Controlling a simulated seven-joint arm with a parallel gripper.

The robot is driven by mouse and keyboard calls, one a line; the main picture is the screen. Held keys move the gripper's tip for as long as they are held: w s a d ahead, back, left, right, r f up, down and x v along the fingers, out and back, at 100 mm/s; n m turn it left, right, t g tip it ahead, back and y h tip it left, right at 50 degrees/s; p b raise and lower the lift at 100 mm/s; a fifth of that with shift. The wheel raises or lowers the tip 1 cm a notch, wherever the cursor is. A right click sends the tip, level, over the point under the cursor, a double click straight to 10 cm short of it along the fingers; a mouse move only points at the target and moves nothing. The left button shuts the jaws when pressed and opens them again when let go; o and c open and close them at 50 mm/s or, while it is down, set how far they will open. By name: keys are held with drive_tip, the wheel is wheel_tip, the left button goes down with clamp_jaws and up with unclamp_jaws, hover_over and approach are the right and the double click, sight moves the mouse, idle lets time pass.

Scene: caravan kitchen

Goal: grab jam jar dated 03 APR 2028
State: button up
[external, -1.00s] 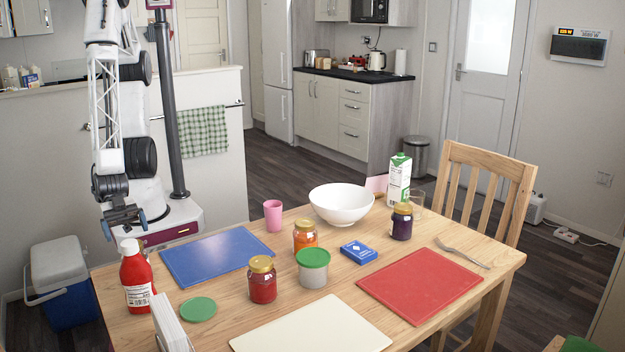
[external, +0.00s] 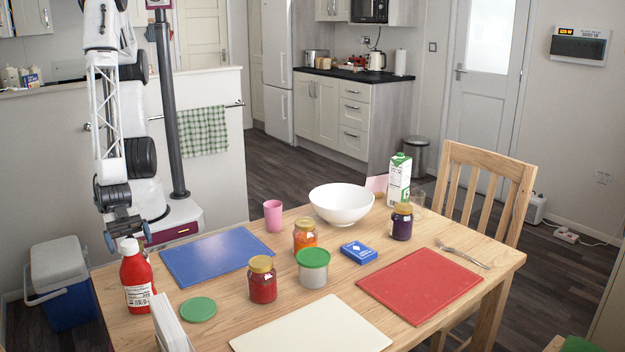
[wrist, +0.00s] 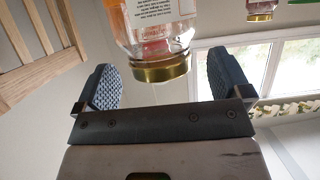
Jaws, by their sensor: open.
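Three gold-lidded jam jars stand on the table: orange (external: 305,238), red (external: 262,285) and dark purple (external: 401,224). No date is readable, so I cannot tell which is dated 03 APR 2028. My gripper (external: 129,238) is open and empty at the table's far left, behind the ketchup bottle and apart from the jars. In the wrist view, a jar with orange contents, a white printed label and a gold lid (wrist: 160,70) appears upside down between the open fingers, not gripped. Its label is cut off by the frame. Another gold-lidded jar (wrist: 262,10) shows at the top edge.
The ketchup bottle (external: 137,283) stands close to my gripper. A green-lidded tub (external: 313,272) stands beside the red jar; a blue card box (external: 358,252), pink cup (external: 273,215), white bowl (external: 342,205) and carton (external: 398,182) are nearby. The blue board (external: 217,257) is bare.

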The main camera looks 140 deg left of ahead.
drive_tip(key=shift+x, duration=1.15)
drive_tip(key=shift+c, duration=0.4)
drive_tip(key=c, duration=1.5)
